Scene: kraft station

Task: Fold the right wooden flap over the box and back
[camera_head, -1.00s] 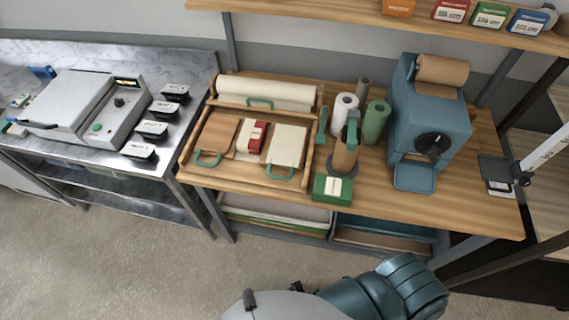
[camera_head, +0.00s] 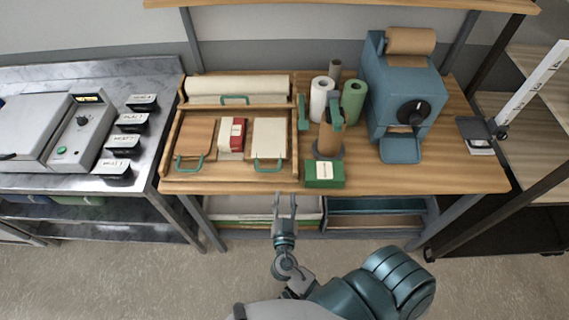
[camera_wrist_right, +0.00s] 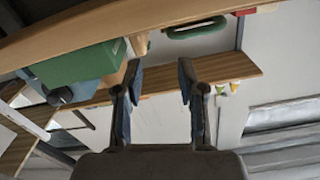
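The wooden folding station (camera_head: 228,178) lies on the wooden table. Its left wooden flap (camera_head: 195,136) is brown with a green handle. The right flap (camera_head: 269,137) has a pale face and a green handle (camera_head: 268,166) at its front edge. A red and white box (camera_head: 232,136) sits between the flaps. My right gripper (camera_head: 285,200) is open and empty, in front of the table's front edge and below the right flap. In the right wrist view its fingers (camera_wrist_right: 160,85) are spread, with a green handle (camera_wrist_right: 195,28) beyond them. My left gripper is out of view.
A green box (camera_head: 324,174) stands near the front edge, right of the station. Behind it are a tape dispenser (camera_head: 330,138), paper rolls (camera_head: 353,100) and a blue machine (camera_head: 403,95). A steel counter with a grey machine (camera_head: 85,130) stands left. A shelf runs above.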

